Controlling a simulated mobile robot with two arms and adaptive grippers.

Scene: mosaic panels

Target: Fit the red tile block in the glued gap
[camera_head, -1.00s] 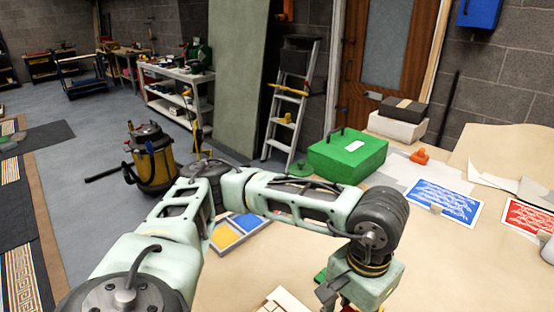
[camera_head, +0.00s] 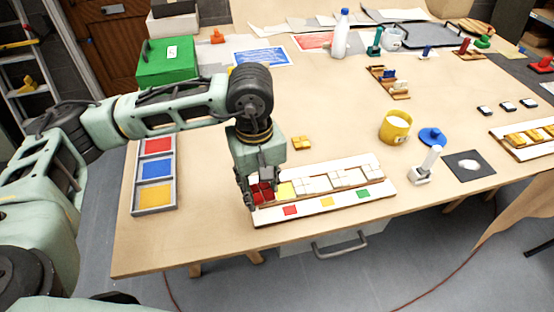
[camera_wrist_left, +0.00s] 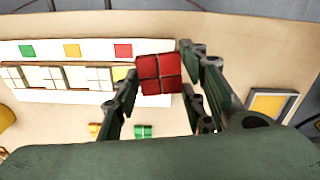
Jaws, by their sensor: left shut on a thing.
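My left gripper (camera_head: 257,197) is shut on the red tile block (camera_head: 264,189), a small slab of several glossy red squares. It is at the left end of the white mosaic panel (camera_head: 330,204). In the left wrist view the red tile block (camera_wrist_left: 160,73) sits between the fingertips, over the panel's end, and partly covers a yellow tile block (camera_wrist_left: 121,73). White tile blocks (camera_head: 313,185) continue along the panel. Its front strip has red, yellow and green marks. I cannot tell whether the red block touches the panel; the glued gap is not clearly visible.
A tray (camera_head: 156,174) with red, blue and yellow compartments lies left. A loose yellow block (camera_head: 302,142) lies behind the panel. A yellow pot (camera_head: 395,127), a blue lid (camera_head: 432,136) and a white bottle (camera_head: 341,33) stand farther right and back. The table's front edge is close.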

